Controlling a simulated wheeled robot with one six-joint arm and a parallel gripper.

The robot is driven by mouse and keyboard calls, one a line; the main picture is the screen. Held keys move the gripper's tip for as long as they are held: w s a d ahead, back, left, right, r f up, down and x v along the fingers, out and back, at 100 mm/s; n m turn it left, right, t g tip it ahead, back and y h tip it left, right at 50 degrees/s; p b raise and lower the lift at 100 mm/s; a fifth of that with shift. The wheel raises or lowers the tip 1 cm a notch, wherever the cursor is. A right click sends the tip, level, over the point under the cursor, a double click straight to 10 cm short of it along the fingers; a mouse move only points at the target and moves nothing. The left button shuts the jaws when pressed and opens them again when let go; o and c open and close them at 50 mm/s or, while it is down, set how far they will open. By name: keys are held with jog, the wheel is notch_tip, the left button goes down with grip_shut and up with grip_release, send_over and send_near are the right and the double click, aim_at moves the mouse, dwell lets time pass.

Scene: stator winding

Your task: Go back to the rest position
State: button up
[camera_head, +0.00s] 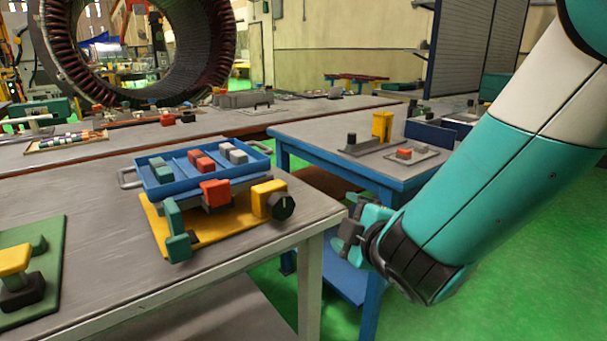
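My gripper (352,232) is at the end of my teal and white arm, which reaches in from the right edge. It hangs in the air just right of the front grey table's right corner, in front of the blue table. It is small and partly turned away, so I cannot tell whether its fingers are apart. No held object shows at it.
The grey table (90,285) bears a blue tray (160,190) of coloured blocks and a yellow-based fixture (215,245). A blue table (330,150) stands behind my gripper. A large stator ring (222,45) is at the back. Green floor (520,270) is clear at right.

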jog(key=s+d+r+m+g, duration=0.1)
jog(key=s+d+m+g, duration=0.15)
jog(key=s+g, duration=0.45)
jog(key=s+d+r+m+g+h, duration=0.15)
jog(key=s+m, duration=0.25)
jog(key=s, duration=0.6)
jog(key=s+d+r+m+g+y, duration=0.1)
jog(key=s+d+m+g, duration=0.25)
jog(key=s+g, duration=0.4)
notch_tip(320, 180, up, 16)
jog(key=a+t+p, duration=0.1)
jog(key=p, duration=1.4)
jog(key=shift+s+f+t+p, duration=0.2)
jog(key=shift+s+t+p, duration=0.1)
jog(key=shift+s+t, duration=0.1)
jog(key=shift+h, duration=0.25)
